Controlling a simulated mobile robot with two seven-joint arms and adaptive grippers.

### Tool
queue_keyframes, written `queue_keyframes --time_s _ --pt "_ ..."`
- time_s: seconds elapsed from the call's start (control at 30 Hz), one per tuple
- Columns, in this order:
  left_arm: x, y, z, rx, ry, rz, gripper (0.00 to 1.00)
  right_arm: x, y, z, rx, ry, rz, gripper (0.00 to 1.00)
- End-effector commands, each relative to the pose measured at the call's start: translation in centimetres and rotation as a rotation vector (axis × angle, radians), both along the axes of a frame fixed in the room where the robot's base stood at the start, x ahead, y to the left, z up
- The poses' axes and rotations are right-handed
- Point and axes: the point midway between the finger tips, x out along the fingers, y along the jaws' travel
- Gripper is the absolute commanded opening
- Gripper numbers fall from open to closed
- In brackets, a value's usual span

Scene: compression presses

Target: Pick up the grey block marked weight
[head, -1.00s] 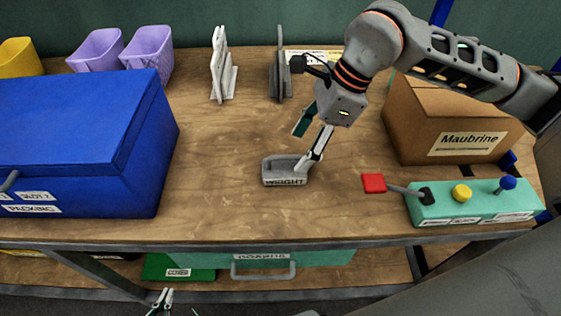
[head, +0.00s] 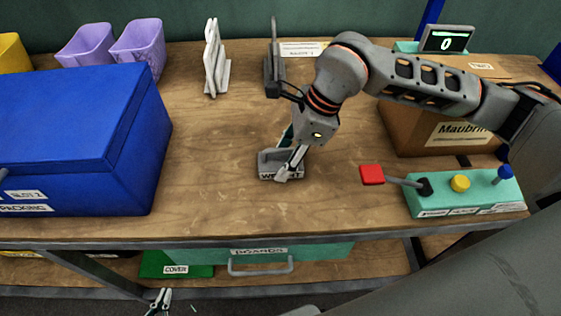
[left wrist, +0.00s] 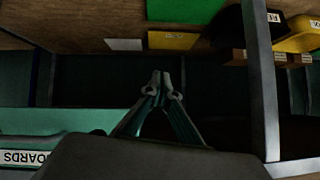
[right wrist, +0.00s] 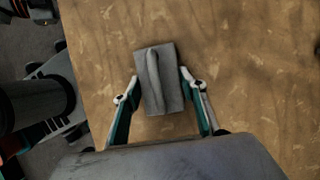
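The grey block marked weight (head: 266,167) lies on the wooden bench, left of the red-ended lever. In the right wrist view the block (right wrist: 172,95) shows a raised handle along its top. My right gripper (head: 284,161) is down at the block, with one finger in front of its label and the other behind. In the right wrist view the fingers of my right gripper (right wrist: 160,76) are spread, one on each side of the block. Whether they touch it is unclear. My left gripper (head: 161,298) is low in front of the bench, empty, its fingertips together in the left wrist view (left wrist: 161,76).
A large blue box (head: 75,130) stands left on the bench. A teal control panel (head: 465,197) with a red-ended lever (head: 372,174) is at right, before a cardboard box (head: 410,130). White (head: 213,65) and grey (head: 273,65) stands are behind. Bench between is clear.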

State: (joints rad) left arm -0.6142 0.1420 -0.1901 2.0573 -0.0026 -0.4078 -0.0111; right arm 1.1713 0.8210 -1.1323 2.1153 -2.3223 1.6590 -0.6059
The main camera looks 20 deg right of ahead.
Motion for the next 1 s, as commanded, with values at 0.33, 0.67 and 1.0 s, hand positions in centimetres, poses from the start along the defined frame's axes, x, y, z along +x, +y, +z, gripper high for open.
queue_keyframes --time_s 0.33,0.67,1.0 --pt "-0.1 0.0 -0.1 -0.001 0.001 0.0 0.0 0.2 0.1 0.3 0.003 -0.007 0.001 0.0" --pt "0.0 -0.1 0.4 -0.004 -0.001 0.001 0.0 0.3 0.1 3.6 0.004 -0.014 0.001 0.0" --pt "0.2 -0.4 1.5 -0.018 -0.01 0.001 0.0 0.3 0.1 11.5 0.005 -0.016 0.0 0.0"
